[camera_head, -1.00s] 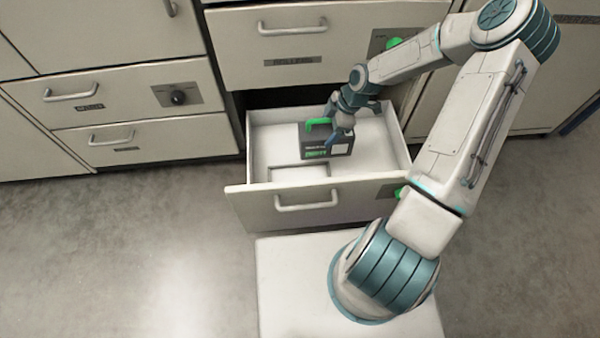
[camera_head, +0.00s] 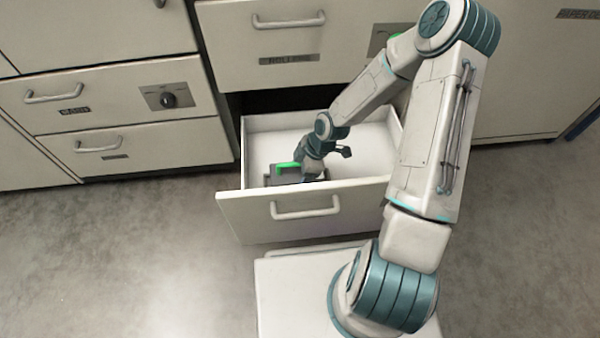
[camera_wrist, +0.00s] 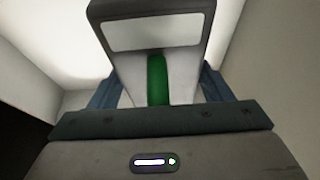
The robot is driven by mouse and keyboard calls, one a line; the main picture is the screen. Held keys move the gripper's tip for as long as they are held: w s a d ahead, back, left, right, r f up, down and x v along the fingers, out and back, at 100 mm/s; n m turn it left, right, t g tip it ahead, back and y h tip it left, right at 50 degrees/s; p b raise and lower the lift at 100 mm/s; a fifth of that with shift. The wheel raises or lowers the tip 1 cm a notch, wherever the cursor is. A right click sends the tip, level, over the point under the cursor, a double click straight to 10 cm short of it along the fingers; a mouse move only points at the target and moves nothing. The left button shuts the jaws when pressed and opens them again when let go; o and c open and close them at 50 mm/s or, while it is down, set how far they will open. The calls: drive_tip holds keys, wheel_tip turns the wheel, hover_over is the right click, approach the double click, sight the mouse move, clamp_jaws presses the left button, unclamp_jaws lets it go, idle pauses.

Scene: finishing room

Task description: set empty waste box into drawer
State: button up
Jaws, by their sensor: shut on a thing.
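The waste box (camera_head: 283,177) is dark grey with a green handle (camera_head: 287,165), inside the open drawer (camera_head: 305,207) near its front wall. The front wall hides its lower part, so I cannot tell whether it rests on the drawer floor. My gripper (camera_head: 313,172) reaches down into the drawer at the box and is shut on its green handle. In the wrist view the box (camera_wrist: 155,35) shows a grey edge and pale panel, with the green handle (camera_wrist: 157,80) between the two blue fingers (camera_wrist: 157,90).
Closed drawers with bar handles stand left (camera_head: 100,145) and above (camera_head: 290,60) the open one. A knob panel (camera_head: 167,97) is at the left. Grey floor (camera_head: 120,250) is clear at front left.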

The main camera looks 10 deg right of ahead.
drive_tip(key=shift+f, duration=0.3)
drive_tip(key=o, duration=1.4)
drive_tip(key=shift+o, duration=0.2)
drive_tip(key=shift+r, duration=0.15)
